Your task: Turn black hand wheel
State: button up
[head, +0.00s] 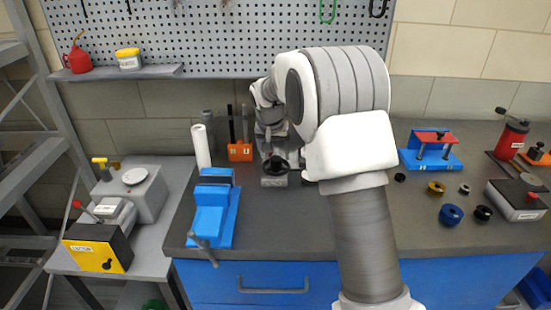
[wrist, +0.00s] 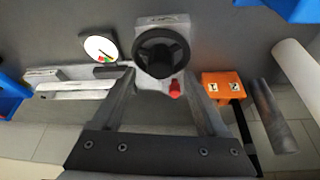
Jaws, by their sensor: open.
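The black hand wheel (wrist: 162,53) sits on a small grey housing (wrist: 165,20) in the wrist view. In the head view the wheel (head: 275,165) is near the middle of the bench, left of my arm. My gripper (wrist: 158,84) is open, its two fingers spread on either side below the wheel in the wrist picture. Nothing is held between them. The wheel's rim shows clear beyond the fingertips; I cannot tell how large the gap is. A red part (wrist: 175,89) shows just below the wheel. My arm hides much of the gripper in the head view.
A dial gauge (wrist: 100,48) is left of the wheel, and an orange block (wrist: 223,88) is right of it in the wrist view. A blue vise (head: 212,212) stands left on the bench, with a white roll (head: 201,146) behind it. Small rings lie to the right.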

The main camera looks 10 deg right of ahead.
aim_at(276, 163)
jog(key=shift+x, duration=1.35)
